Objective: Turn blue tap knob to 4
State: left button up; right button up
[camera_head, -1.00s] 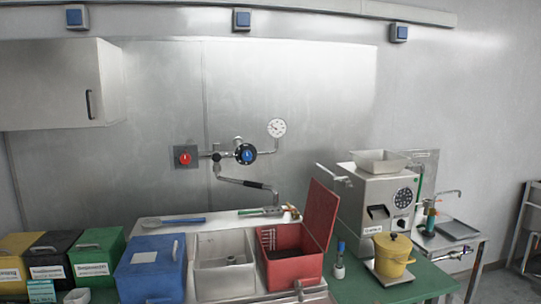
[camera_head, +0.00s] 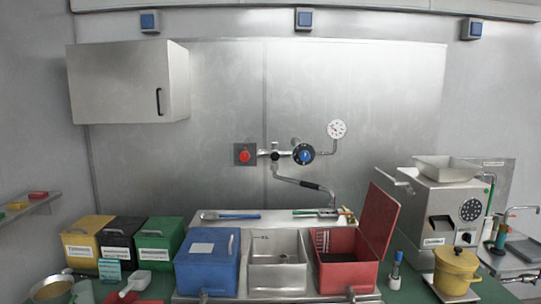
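The blue tap knob (camera_head: 304,154) sits on a dark round dial on the wall pipework, at the middle of the head view. The setting it points to is too small to read. A red knob (camera_head: 244,156) on a grey square plate is to its left. The black-sleeved spout (camera_head: 305,184) hangs below the pipework, over the sink area. A round white gauge (camera_head: 337,129) is above and right of the blue knob. Neither of my grippers shows in the view.
Below the tap stand a steel sink (camera_head: 277,262), a blue box (camera_head: 207,262) and an open red box (camera_head: 345,262). A grinder (camera_head: 440,208) and a yellow pot (camera_head: 456,270) stand at right. A cabinet (camera_head: 128,83) hangs upper left.

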aim_at(304, 156)
jog(key=i+l+z, duration=0.35)
jog(key=i+z, duration=0.3)
jog(key=i+l+z, duration=0.1)
jog(key=i+z, duration=0.25)
